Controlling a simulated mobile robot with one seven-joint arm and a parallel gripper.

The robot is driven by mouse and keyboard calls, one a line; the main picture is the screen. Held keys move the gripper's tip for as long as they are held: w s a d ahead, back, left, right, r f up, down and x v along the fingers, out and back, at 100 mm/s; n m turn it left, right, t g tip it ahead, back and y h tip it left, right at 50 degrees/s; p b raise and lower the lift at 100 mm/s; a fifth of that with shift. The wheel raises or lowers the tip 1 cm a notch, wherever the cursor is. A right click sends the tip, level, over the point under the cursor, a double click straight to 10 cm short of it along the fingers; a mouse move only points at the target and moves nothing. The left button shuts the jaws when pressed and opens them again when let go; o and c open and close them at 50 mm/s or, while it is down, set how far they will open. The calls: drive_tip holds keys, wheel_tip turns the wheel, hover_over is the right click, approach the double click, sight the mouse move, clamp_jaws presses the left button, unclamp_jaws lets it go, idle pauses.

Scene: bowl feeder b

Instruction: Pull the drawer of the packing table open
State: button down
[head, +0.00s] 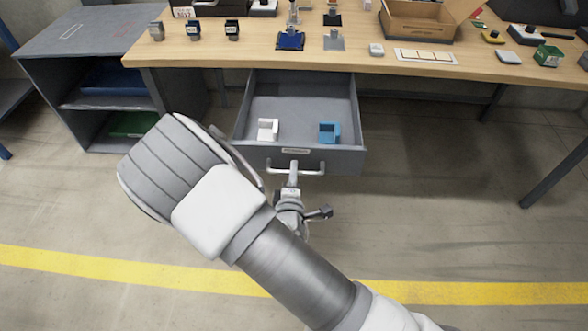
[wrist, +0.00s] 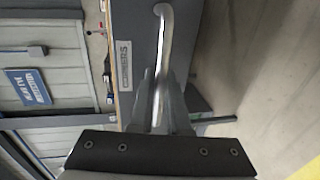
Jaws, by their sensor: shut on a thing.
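The grey drawer (head: 250,158) of the packing table (head: 190,52) stands pulled out, with its inside visible from above. A white block-like part (head: 268,129) and a blue one (head: 329,132) sit inside it near the front. The silver bar handle (head: 312,170) is on the drawer front, below a small label. My gripper (head: 293,178) is shut on the handle. In the wrist view, the handle (wrist: 165,40) runs down between the fingers of my gripper (wrist: 158,115). The contact point itself is partly hidden in the head view.
The wooden tabletop holds an open cardboard box (head: 418,22), several small parts and a white tray (head: 426,56). A grey shelf unit (head: 75,45) stands at the left. The floor in front is clear, with a yellow line (head: 450,292) across it.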

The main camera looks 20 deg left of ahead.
drive_tip(key=shift+a, duration=0.1)
drive_tip(key=c, duration=0.9)
unclamp_jaws()
drive_tip(key=shift+s, duration=0.15)
drive_tip(key=p+v, duration=0.2)
drive_tip(key=v, duration=1.5)
drive_tip(key=shift+s+r+p, duration=0.1)
drive_tip(key=shift+p, duration=0.2)
